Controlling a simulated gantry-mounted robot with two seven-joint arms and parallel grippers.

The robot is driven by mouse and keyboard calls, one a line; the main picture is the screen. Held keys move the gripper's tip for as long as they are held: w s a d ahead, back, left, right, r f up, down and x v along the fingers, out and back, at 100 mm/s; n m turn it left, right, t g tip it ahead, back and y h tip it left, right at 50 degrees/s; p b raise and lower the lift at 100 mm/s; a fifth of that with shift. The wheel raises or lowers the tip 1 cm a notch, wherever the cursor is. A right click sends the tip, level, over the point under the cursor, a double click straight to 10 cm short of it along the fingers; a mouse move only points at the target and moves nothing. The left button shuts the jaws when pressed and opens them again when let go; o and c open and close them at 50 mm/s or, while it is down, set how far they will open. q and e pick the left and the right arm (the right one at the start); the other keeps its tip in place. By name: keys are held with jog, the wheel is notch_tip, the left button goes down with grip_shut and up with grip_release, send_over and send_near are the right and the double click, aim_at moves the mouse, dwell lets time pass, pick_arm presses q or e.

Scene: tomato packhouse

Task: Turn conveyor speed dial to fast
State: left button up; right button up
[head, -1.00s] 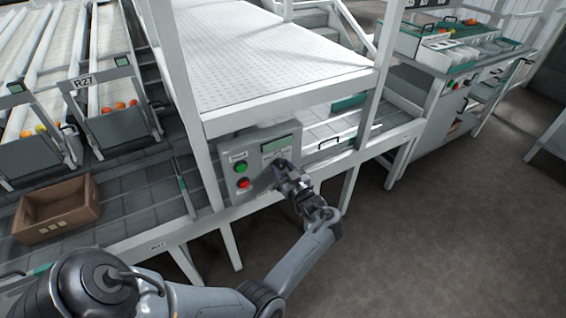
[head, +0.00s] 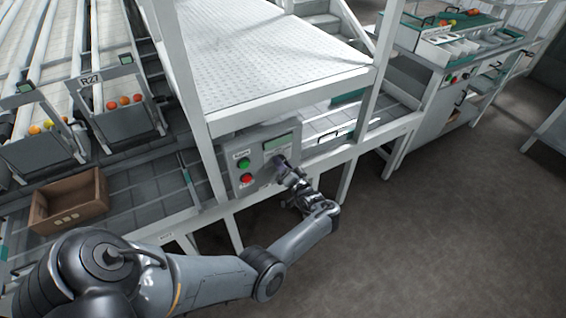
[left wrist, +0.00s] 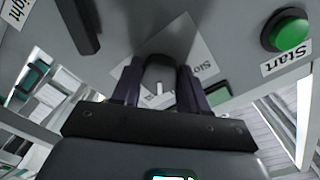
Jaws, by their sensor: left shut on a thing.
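The grey control box (head: 262,152) hangs under the white platform in the head view, with a green button, a red button and a small display. My left gripper (head: 279,162) is at the box's right part, below the display, and hides the dial there. In the left wrist view my left gripper (left wrist: 159,90) is shut on the dark speed dial (left wrist: 160,64), one finger on each side of it. A white mark shows on the dial between the fingers. A label beginning "Slo" (left wrist: 206,70) is beside it, partly hidden. My right gripper is not in view.
The green Start button (left wrist: 288,31) is close by in the left wrist view. A dark bar-like part (left wrist: 78,25) stands out from the panel on the other side. A brown crate (head: 68,217) rests on the roller conveyor at left. White posts flank the box.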

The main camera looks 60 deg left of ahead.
pick_arm(q)
jog(key=shift+m+p, duration=0.35)
jog(key=shift+m, duration=0.85)
jog(key=shift+f, duration=0.1)
jog(key=o, duration=1.1)
jog(key=shift+c, duration=0.2)
jog(key=d, duration=1)
jog(key=shift+s+d+p, duration=0.2)
jog(key=shift+d+p, duration=0.2)
